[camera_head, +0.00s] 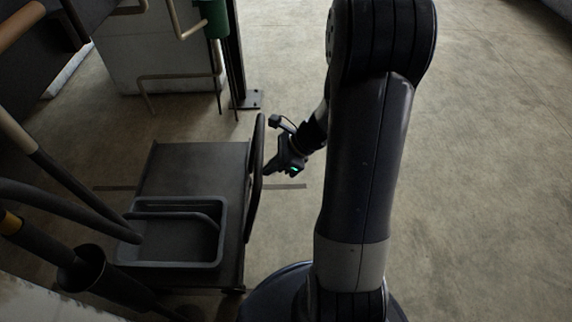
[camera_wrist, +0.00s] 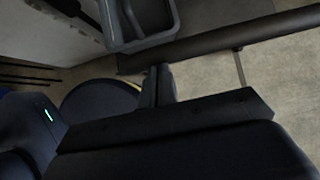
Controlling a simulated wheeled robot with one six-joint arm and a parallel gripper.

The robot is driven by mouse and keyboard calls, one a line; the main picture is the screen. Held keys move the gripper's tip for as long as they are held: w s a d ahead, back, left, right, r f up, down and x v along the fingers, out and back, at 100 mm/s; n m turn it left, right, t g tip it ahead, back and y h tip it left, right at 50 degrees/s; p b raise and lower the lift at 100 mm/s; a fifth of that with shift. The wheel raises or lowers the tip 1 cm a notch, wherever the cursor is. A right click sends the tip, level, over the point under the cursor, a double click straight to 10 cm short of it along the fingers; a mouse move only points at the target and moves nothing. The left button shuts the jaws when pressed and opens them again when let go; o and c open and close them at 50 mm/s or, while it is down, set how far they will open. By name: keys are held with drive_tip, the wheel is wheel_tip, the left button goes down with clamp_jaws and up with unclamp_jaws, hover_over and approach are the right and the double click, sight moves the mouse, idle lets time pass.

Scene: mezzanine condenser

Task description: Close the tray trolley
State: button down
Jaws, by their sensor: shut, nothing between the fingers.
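The tray trolley (camera_head: 190,165) is a dark flat platform at the left of the head view. A grey tray (camera_head: 216,240) sits on its near part; the tray also shows at the top of the wrist view (camera_wrist: 172,25). The trolley's dark handle bar (camera_head: 255,180) stands along its right edge and crosses the upper right of the wrist view (camera_wrist: 255,32). My gripper (camera_head: 268,170) is shut and empty, just right of the handle bar, with its fingertips close to the bar. I cannot tell whether they touch it.
Several dark pipes (camera_head: 60,175) run in from the left over the trolley's near left side. A pale block (camera_head: 160,60) with bent pipes, a green cylinder (camera_head: 216,18) and a dark post (camera_head: 237,50) stand behind it. The concrete floor (camera_head: 480,180) at the right is clear.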

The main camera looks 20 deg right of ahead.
drive_tip(key=w+a+p, duration=0.2)
drive_tip(key=w+a, duration=0.2)
drive_tip(key=a, duration=0.7)
drive_tip(key=w+a+p, duration=0.3)
drive_tip(key=w+a, duration=0.2)
drive_tip(key=a, duration=0.6)
drive_tip(key=w+a+p, duration=0.2)
drive_tip(key=w+a, duration=0.3)
drive_tip(key=a, duration=0.6)
drive_tip(key=shift+a+p, duration=0.4)
drive_tip(key=shift+r, duration=0.1)
